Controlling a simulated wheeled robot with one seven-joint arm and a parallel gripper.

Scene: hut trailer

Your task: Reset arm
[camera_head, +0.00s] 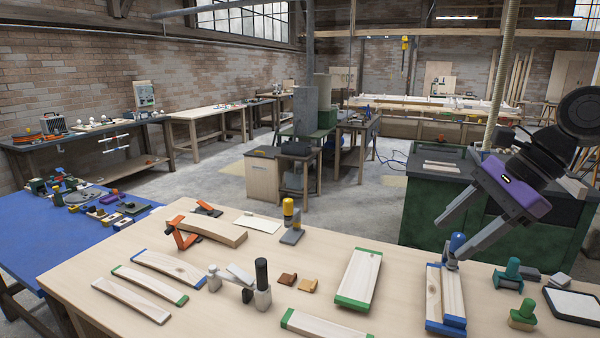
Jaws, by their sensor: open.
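My gripper (447,236) hangs at the right of the head view, purple and black with two grey fingers spread apart. It is open with nothing between the fingers. One fingertip appears close to a blue-topped upright tool (457,243) at the far end of a blue-ended board (446,296). I cannot tell whether they touch. The other finger points left, above the back edge of the wooden workbench (230,305). My arm comes in from the right edge.
Several boards lie on the workbench, among them a green-ended one (359,279). A grey tool with a black handle (262,277), an orange clamp (183,233) and a yellow-topped tool (290,215) stand there. Green tools (508,275) are at right. A dark green cabinet (430,220) stands behind.

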